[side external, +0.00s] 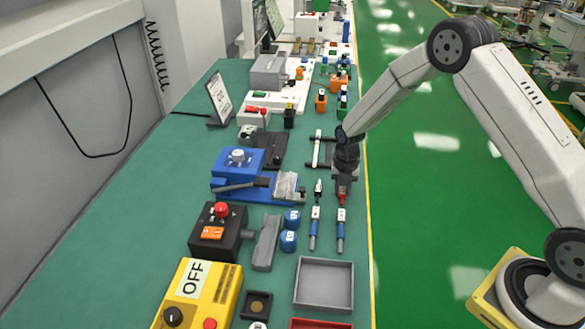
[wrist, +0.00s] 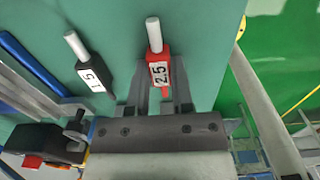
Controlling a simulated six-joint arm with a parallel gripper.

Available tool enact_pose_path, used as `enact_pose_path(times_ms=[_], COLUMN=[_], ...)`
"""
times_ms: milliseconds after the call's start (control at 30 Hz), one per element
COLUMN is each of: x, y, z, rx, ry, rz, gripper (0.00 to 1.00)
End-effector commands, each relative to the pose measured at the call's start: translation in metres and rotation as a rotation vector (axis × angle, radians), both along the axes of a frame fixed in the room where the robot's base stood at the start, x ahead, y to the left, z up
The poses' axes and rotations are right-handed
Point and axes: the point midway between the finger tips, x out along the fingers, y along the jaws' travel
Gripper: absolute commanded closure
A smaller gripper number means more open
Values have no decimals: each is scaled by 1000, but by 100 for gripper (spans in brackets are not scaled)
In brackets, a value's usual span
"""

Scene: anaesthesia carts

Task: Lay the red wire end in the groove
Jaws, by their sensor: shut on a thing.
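My gripper (side external: 343,183) is over the right part of the green bench and points down. In the wrist view my gripper (wrist: 158,100) is shut on the red wire end (wrist: 158,66), a red block marked 2.5 with a white tip. The red wire end also shows just below the jaws in the side view (side external: 342,199). A black wire end (wrist: 88,68) marked 1.5, with a white tip, lies to its left, apart from the jaws; it also shows in the side view (side external: 318,187). I cannot tell for certain which part is the groove; a long grey channel-like block (side external: 266,244) lies to the left.
Two blue-and-white tools (side external: 314,230) and blue round caps (side external: 289,240) lie close in front of the gripper. A blue fixture with a lever (side external: 238,165) and a black box with a red knob (side external: 216,235) stand left. A grey tray (side external: 325,262) is nearer.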

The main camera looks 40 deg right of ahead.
Motion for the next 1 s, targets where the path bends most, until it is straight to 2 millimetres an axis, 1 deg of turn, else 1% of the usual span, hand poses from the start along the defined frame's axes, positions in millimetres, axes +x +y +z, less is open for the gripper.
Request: enact_pose_path(times_ms=[167, 333, 467, 600, 767, 1000], x=[0, 0, 1, 0, -15, -39], y=[0, 0, 0, 0, 1, 3], z=[1, 7, 18, 34, 49, 79], rx=[0, 0, 0, 0, 1, 0], ry=[0, 0, -3, -3, -2, -3], rz=[0, 0, 0, 0, 0, 0], gripper=[100, 100, 100, 100, 100, 100])
